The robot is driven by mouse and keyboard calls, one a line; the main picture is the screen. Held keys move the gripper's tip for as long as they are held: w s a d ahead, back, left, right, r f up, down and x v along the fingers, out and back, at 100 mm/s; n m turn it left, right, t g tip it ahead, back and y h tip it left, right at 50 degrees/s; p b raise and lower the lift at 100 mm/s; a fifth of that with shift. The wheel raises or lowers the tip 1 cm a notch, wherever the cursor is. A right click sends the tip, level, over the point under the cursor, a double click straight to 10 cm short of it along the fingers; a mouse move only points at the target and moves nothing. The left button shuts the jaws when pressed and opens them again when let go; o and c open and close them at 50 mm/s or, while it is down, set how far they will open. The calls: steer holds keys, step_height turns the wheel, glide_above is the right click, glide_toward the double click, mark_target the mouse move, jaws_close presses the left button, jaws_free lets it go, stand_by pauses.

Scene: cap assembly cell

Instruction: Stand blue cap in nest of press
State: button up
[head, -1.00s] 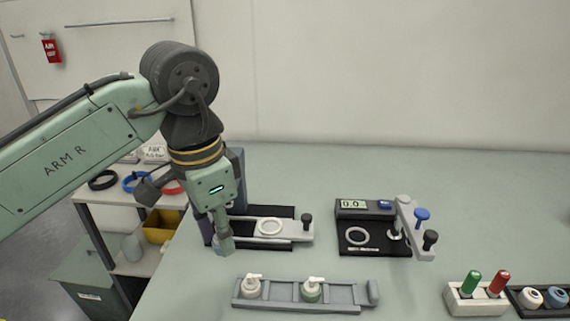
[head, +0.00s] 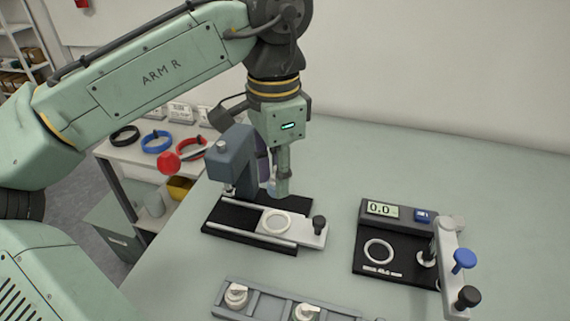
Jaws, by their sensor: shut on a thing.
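The press (head: 229,160) is a grey column on a black base, with a red ball on its lever. Its pale slide (head: 308,234) is out to the front right and carries a ring-shaped nest (head: 276,222), which looks empty. My gripper (head: 277,188) points down just behind and above the nest, to the right of the press column. It is shut on a small pale-blue thing (head: 268,188), seemingly the blue cap. My fingers hide most of it, so its tilt is unclear. I cannot tell its exact height above the slide.
A grey rail (head: 270,303) with white-topped parts lies in front. A gauge (head: 381,211) reading 0.0, with an arm and a blue knob (head: 464,259), stands at right. A black knob (head: 319,224) rises from the slide's end. Clear table lies between press and gauge.

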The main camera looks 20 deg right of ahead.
steer(key=shift+f+b, duration=1.9)
steer(key=shift+b, duration=0.25)
steer(key=shift+f+b, duration=0.3)
steer(key=shift+f, duration=1.1)
steer(key=shift+a+f+p, duration=0.1)
steer(key=shift+a+p, duration=0.15)
steer(key=shift+p, duration=0.05)
steer(key=shift+f, duration=0.1)
steer(key=shift+f, duration=0.3)
steer(key=shift+f, duration=0.1)
steer(key=o, duration=0.7)
steer(key=shift+o, duration=0.2)
